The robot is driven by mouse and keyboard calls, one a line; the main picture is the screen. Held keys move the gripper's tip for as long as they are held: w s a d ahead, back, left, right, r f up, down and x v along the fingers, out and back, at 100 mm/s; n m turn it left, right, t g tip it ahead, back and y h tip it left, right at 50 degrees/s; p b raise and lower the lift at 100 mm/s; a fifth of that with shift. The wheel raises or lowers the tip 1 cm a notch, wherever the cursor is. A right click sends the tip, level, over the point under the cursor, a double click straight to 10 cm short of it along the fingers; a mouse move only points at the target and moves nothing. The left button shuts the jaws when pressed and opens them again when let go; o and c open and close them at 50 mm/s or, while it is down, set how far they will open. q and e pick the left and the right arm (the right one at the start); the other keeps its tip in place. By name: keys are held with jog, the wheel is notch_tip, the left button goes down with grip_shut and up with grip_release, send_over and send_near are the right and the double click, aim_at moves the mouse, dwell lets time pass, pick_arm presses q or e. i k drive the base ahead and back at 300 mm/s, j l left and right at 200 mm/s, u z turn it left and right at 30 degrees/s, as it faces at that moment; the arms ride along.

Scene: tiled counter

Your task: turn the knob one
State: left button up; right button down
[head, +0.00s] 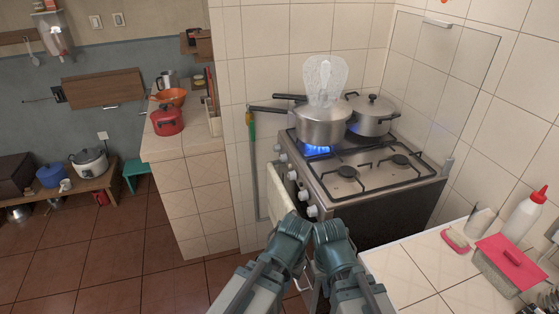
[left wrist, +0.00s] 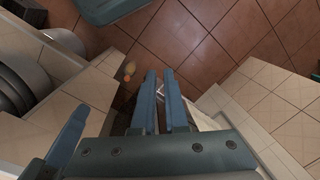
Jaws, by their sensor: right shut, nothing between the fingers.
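The stove (head: 380,185) stands right of centre in the head view, with several white knobs along its left-facing front panel. A near knob (head: 312,211) and a far knob (head: 283,159) show; I cannot tell which is knob one. A blue flame (head: 317,151) burns under the near-left pot (head: 322,125). My left gripper (head: 292,226) and right gripper (head: 331,234) are side by side, close before the near front corner of the stove. The right is shut and empty. The left wrist view shows the left fingers (left wrist: 161,75) close together with a thin gap.
A second lidded pot (head: 371,115) sits on the back burner. A tiled counter (head: 397,262) at the right holds a sponge (head: 456,240) and a white bottle (head: 523,216). A red pot (head: 167,121) stands on the left counter.

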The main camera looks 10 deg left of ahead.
aim_at(284, 157)
jog(key=i+j+u, duration=0.25)
jog(key=i, duration=0.2)
jog(key=i+j+u, duration=0.1)
jog(key=i+u, duration=0.15)
jog(key=i, duration=0.15)
